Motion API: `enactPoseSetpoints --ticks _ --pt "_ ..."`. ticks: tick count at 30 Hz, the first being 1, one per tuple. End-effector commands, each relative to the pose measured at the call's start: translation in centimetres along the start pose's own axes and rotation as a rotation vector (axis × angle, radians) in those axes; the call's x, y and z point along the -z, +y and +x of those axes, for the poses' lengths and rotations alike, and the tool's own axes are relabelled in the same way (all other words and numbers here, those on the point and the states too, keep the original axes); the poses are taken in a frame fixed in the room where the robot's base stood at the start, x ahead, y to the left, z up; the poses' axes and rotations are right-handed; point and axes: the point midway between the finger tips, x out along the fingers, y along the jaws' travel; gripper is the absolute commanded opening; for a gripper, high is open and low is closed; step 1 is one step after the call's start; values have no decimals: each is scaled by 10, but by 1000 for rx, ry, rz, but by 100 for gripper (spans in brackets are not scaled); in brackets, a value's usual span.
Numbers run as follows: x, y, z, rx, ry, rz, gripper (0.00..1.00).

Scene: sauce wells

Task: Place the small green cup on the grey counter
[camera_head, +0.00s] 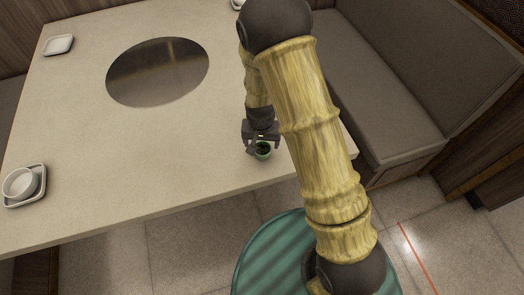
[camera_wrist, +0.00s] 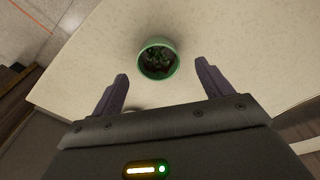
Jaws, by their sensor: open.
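The small green cup (camera_head: 263,150) stands upright on the pale grey counter (camera_head: 180,145), close to its front edge. In the wrist view the green cup (camera_wrist: 157,60) shows from above, with something dark and green inside. My gripper (camera_head: 262,143) is just over or beside the cup in the head view. In the wrist view my gripper (camera_wrist: 160,82) has its two fingers spread wide. The cup lies between their lines, a little beyond the fingertips, and neither finger visibly touches it.
A round dark metal plate (camera_head: 158,72) is set into the counter. A white bowl on a square dish (camera_head: 24,185) sits at the left, and a white dish (camera_head: 58,45) at the back left. A grey bench (camera_head: 400,80) stands on the right. The counter's middle is clear.

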Motion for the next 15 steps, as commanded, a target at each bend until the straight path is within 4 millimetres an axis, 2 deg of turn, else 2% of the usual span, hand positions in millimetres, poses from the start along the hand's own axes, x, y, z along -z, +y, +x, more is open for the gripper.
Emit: enactPoseSetpoints --ticks 9,15 --pt "0 0 2 0 0 0 78" --pt "0 2 22 -1 -4 1 78"
